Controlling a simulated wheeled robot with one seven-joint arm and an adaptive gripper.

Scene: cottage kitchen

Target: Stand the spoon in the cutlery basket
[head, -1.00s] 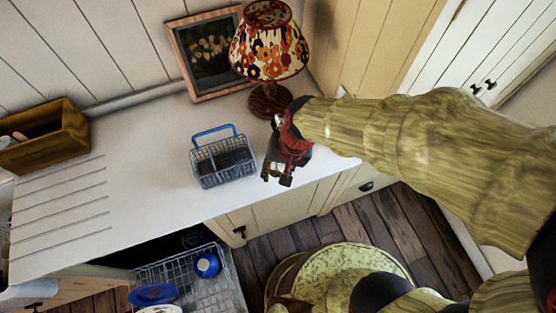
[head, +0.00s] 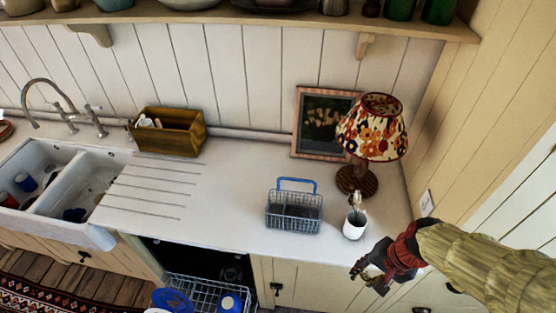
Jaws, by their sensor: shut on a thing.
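The cutlery basket (head: 293,223) is a grey wire basket with a raised blue handle. It stands upright on the white counter, left of the lamp. My gripper (head: 367,278) is at the counter's front edge, to the right of the basket and nearer to me, apart from it. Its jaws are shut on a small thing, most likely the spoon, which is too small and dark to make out. A white cup (head: 354,230) with pale utensils sticking up stands on the counter between the basket and my gripper.
A flowered lamp (head: 372,130) and a framed picture (head: 322,146) stand behind the basket. A wooden box (head: 168,134) and a sink (head: 60,190) are at the left. An open dishwasher rack (head: 205,289) is below. The counter (head: 225,200) left of the basket is clear.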

